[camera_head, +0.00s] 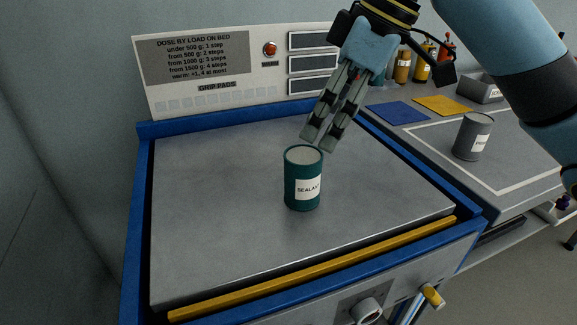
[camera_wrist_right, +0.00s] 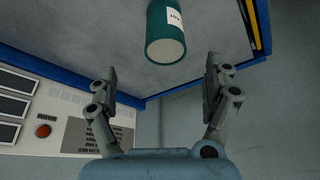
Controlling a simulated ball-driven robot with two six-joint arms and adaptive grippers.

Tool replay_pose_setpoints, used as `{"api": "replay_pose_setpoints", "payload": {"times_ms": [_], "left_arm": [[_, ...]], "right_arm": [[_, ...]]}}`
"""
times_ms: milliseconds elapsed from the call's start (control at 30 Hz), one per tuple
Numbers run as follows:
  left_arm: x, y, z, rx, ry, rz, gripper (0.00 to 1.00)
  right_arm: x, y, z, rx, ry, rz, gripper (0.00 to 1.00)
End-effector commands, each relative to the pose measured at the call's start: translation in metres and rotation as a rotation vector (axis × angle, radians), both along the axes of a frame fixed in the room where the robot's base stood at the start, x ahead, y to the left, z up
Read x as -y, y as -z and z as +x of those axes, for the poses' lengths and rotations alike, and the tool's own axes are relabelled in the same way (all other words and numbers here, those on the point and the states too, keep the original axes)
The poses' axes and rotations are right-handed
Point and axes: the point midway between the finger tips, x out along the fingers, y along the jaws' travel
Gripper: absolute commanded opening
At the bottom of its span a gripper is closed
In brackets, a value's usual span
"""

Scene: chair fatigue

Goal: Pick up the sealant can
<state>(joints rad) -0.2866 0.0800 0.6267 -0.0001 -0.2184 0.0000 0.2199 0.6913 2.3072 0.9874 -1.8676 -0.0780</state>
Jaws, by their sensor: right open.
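The sealant can (camera_head: 303,185) is a teal cylinder with a white label and a pale grey top. It stands upright on the grey metal bed (camera_head: 210,210). In the right wrist view the can (camera_wrist_right: 163,36) shows ahead of the fingers, between their lines but beyond the tips. My right gripper (camera_head: 322,140) is above and just behind the can, angled down toward its top. Its fingers are open and empty in the right wrist view (camera_wrist_right: 160,75). My left gripper is not in view.
A blue frame and a yellow bar (camera_head: 320,267) edge the bed. A panel (camera_head: 235,65) with a red button stands behind. To the right, a side table holds a grey can (camera_head: 472,136), blue (camera_head: 398,112) and yellow (camera_head: 442,105) pads, a grey bin (camera_head: 480,90) and bottles (camera_head: 421,66).

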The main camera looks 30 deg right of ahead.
Motion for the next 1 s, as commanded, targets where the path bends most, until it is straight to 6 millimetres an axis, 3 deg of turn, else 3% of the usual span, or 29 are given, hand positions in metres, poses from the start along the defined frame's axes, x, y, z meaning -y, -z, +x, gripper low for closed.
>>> {"api": "replay_pose_setpoints", "payload": {"times_ms": [200, 333, 700, 1000], "left_arm": [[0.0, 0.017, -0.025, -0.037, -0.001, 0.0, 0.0], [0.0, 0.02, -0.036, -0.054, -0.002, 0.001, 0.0], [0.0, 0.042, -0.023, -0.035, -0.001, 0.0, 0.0], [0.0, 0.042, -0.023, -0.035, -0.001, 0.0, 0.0]], "right_arm": [[-0.01, 0.039, 0.01, -0.005, 0.002, 0.006, 0.84], [-0.013, 0.047, 0.013, -0.004, 0.001, 0.003, 0.84], [-0.025, 0.095, 0.021, -0.004, 0.002, 0.003, 0.84], [-0.026, 0.096, 0.022, -0.002, 0.001, 0.001, 0.83]]}}
